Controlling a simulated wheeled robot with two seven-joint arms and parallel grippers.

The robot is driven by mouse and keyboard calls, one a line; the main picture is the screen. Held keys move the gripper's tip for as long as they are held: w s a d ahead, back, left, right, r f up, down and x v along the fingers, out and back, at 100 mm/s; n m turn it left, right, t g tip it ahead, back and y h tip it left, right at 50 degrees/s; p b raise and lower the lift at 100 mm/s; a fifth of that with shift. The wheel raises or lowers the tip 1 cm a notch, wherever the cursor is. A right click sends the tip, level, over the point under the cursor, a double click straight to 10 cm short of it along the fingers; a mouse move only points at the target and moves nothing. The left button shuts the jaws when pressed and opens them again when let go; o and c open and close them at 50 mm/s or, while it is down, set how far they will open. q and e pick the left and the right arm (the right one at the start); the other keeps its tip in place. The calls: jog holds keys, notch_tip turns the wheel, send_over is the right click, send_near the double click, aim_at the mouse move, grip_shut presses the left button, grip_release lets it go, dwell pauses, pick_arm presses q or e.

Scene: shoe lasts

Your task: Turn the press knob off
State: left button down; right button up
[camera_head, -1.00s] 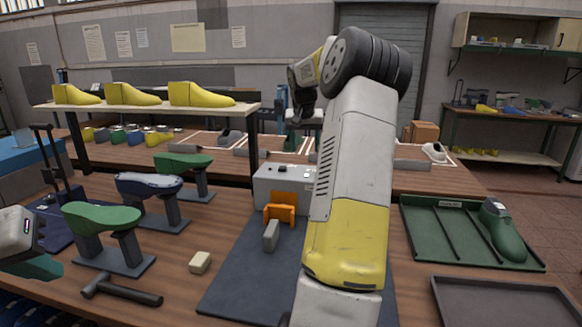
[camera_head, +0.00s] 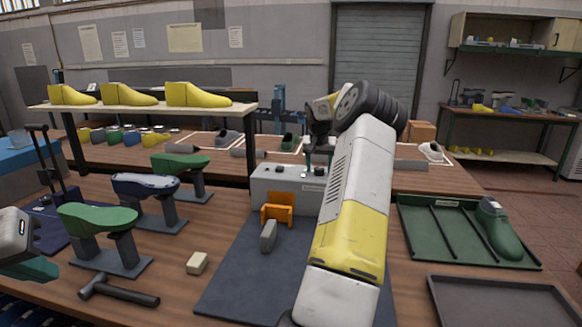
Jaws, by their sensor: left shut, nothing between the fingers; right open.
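The press is a light grey box (camera_head: 268,188) in the middle of the table, with an orange bracket (camera_head: 278,210) on its front. Small dark controls (camera_head: 280,169) sit on its top; I cannot tell which is the knob or how it is turned. My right arm comes up from the bottom and bends over, its gripper (camera_head: 315,165) pointing down over the right part of the press top. The gripper is open; its fingertips are small and partly hidden by the arm, so contact is unclear. My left gripper (camera_head: 38,268) is shut and empty at the left edge.
Green and blue lasts (camera_head: 98,218) on stands and a dark hammer (camera_head: 118,292) lie left. A green tray (camera_head: 425,240) with a green last (camera_head: 498,228) is right.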

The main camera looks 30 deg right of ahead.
jog(key=shift+c, duration=0.5)
grip_shut()
jog(key=shift+n, duration=0.4)
jog(key=n, duration=0.2)
jog(key=n+y, duration=0.1)
jog(key=shift+s+d+n+t+y, duration=0.1)
jog(key=shift+d+n+t+y, duration=0.05)
jog(key=shift+n+t+y, duration=0.2)
jog(key=n+y, duration=0.1)
jog(key=n, duration=0.2)
jog(key=shift+d+n, duration=0.1)
jog(key=shift+n, duration=0.25)
jog(key=n+y, duration=0.2)
jog(key=n, duration=0.3)
jog(key=shift+d+n, duration=0.15)
jog(key=shift+n, duration=0.25)
jog(key=shift+d+n+y, duration=0.2)
jog(key=shift+n+y, duration=0.25)
jog(key=shift+n, duration=0.45)
jog(key=shift+a+n+g, duration=0.1)
jog(key=shift+n+g, duration=0.3)
jog(key=shift+g, duration=0.05)
